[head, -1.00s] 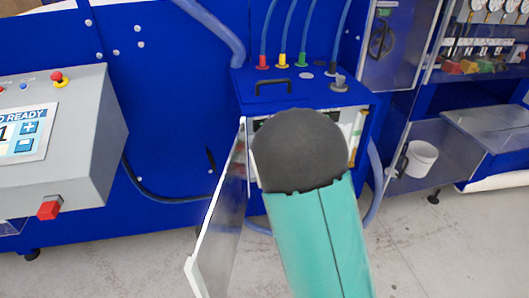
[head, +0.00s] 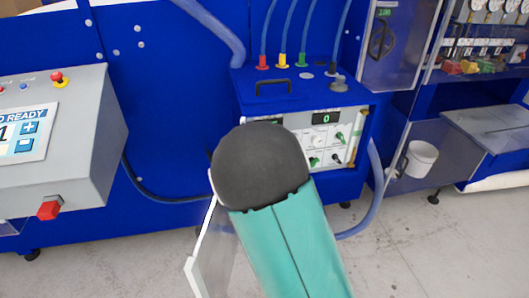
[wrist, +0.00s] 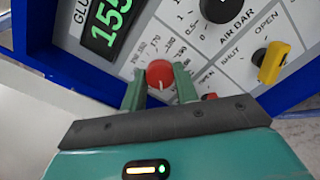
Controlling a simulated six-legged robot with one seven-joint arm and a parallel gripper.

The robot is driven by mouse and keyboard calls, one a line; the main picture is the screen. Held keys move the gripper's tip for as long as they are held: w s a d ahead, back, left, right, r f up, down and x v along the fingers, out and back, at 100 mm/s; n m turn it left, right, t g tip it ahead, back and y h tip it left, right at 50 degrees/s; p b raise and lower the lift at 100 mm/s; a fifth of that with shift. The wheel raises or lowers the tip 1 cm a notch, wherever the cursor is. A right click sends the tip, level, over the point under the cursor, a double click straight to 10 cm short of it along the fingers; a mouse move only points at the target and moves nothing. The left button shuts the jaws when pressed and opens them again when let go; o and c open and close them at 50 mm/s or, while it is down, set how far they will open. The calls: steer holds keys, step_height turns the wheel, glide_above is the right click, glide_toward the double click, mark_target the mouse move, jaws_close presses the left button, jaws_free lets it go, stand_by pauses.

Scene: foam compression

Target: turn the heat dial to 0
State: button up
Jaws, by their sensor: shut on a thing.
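In the wrist view a round red dial (wrist: 160,72) sits under a dark display (wrist: 112,20) with green digits that look like 155. A scale with numbers is printed around it, and its white mark points toward the bottom of the picture. My gripper (wrist: 159,87) has its two green fingers shut on the dial, one on each side. In the head view the white front panel (head: 340,158) of the blue box shows a display (head: 325,118) reading 0. My arm hides the dial and gripper there.
A yellow knob (wrist: 272,62) and a black AIR BAR knob (wrist: 222,8) are to the right of my fingers. A clear door with a white edge (head: 201,252) stands open at the box's left. A blue hose (head: 377,190) hangs at its right.

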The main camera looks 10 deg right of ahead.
steer(key=shift+a+n, duration=0.15)
steer(key=shift+n, duration=0.25)
steer(key=o, duration=0.9)
steer(key=shift+s, duration=0.1)
steer(key=shift+o, duration=0.4)
